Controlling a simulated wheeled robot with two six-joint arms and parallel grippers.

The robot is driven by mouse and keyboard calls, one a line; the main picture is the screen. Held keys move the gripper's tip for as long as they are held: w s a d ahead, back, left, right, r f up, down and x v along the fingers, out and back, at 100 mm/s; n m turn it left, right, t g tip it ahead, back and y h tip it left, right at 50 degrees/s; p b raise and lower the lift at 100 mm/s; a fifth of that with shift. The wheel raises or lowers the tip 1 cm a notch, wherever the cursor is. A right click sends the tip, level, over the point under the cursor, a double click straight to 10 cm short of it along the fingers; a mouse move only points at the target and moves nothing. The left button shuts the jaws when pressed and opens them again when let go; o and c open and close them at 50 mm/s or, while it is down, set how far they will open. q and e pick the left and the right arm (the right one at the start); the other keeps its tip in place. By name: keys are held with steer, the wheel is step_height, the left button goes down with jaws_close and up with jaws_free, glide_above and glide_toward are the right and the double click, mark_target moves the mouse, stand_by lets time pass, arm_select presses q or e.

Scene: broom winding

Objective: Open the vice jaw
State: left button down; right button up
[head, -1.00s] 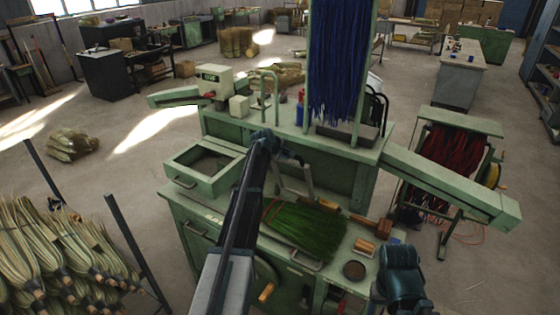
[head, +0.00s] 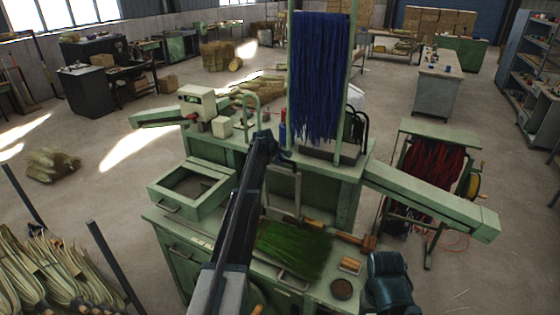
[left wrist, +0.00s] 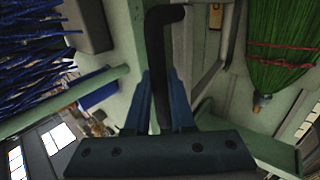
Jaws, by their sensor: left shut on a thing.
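My left gripper (head: 283,156) reaches over the green bench, in front of the hanging blue bristles. In the left wrist view its two blue fingers (left wrist: 161,98) are shut on a black bent lever (left wrist: 160,50), whose top end hooks to the right. A pale metal frame (head: 282,207) stands below the gripper in the head view; I cannot tell for sure whether it is the vice jaw. A green broom head (head: 294,250) lies on the worktop, and it also shows at the upper right of the left wrist view (left wrist: 282,45). My right gripper's fingers do not show.
Blue bristles (head: 320,75) hang above the green workbench (head: 325,180). An open drawer (head: 192,190) juts out at left, and a long green arm (head: 430,195) slopes out at right. A wooden-headed mallet (head: 369,242) lies near the broom. Straw bundles (head: 45,275) stand at lower left.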

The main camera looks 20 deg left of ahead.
arm_select(q)
steer(key=c, duration=0.8)
jaws_free()
steer(key=shift+o, duration=0.2)
steer(key=shift+r, duration=0.1)
steer(key=shift+s+r+p, duration=0.35)
steer(key=shift+r+p, duration=0.05)
steer(key=shift+p, duration=0.15)
steer(key=s+a, duration=0.1)
steer(key=s, duration=1.1)
steer(key=shift+c, duration=0.4)
